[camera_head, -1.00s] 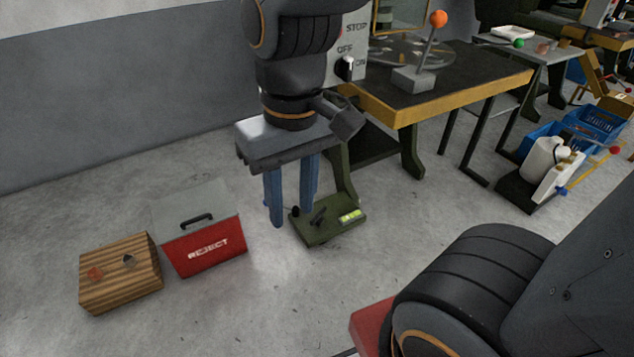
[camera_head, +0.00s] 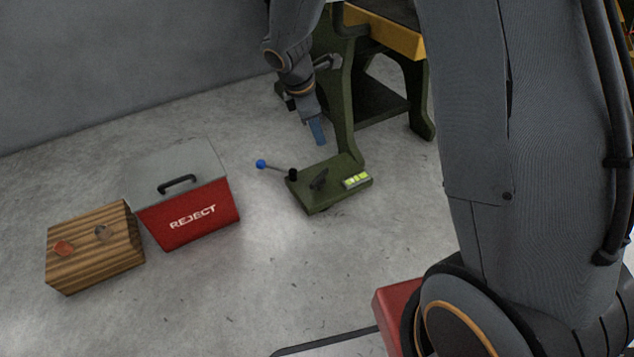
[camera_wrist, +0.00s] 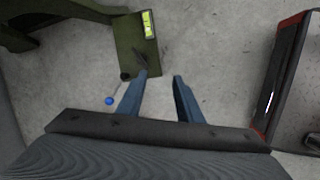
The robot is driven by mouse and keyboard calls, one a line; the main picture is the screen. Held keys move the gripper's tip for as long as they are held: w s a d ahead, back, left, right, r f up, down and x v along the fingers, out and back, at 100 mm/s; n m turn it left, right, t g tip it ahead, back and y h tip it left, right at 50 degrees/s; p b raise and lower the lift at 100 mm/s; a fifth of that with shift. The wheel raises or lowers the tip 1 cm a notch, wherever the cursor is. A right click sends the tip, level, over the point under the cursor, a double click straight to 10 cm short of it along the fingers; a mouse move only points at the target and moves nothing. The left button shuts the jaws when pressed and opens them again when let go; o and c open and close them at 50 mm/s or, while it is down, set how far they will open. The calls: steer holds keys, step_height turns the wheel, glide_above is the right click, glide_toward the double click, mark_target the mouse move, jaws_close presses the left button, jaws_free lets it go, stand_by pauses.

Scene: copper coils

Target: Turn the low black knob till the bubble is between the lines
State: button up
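The green foot plate (camera_head: 325,202) of a machine stand lies on the floor. On it are a black winged knob (camera_head: 318,179), a short black post (camera_head: 292,175) at the left corner with a blue-ball lever (camera_head: 261,164), and a yellow-green level vial (camera_head: 356,181). The vial has dark marks; I cannot tell where its bubble is. In the wrist view the vial (camera_wrist: 148,24) is at the top and the winged knob (camera_wrist: 140,57) lies just beyond the left fingertip. My gripper (camera_wrist: 160,76) is open and empty. In the head view my gripper (camera_head: 318,143) hangs above and behind the plate.
A red REJECT bin (camera_head: 190,222) with a grey lid and a striped wooden block (camera_head: 92,262) stand on the floor to the left. The green stand leg (camera_head: 345,110) rises behind the plate. The floor in front of the plate is clear.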

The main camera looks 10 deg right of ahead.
mark_target(319, 176)
steer(key=w+f+n+b, duration=0.2)
steer(key=w+f+n, duration=0.1)
steer(key=f, duration=0.5)
steer(key=w+d+f+n+b, duration=0.1)
steer(key=w+f, duration=0.3)
steer(key=f, duration=0.4)
steer(key=w+f+n+b, duration=0.4)
steer(key=f, duration=0.4)
steer(key=shift+w+d+f+n+t, duration=0.15)
steer(key=shift+w+d+n+t, duration=0.15)
steer(key=shift+w+t, duration=0.1)
steer(key=b+x, duration=0.4)
steer(key=x, duration=0.3)
steer(key=shift+d+f, duration=0.15)
steer(key=shift+f, duration=0.2)
jaws_close()
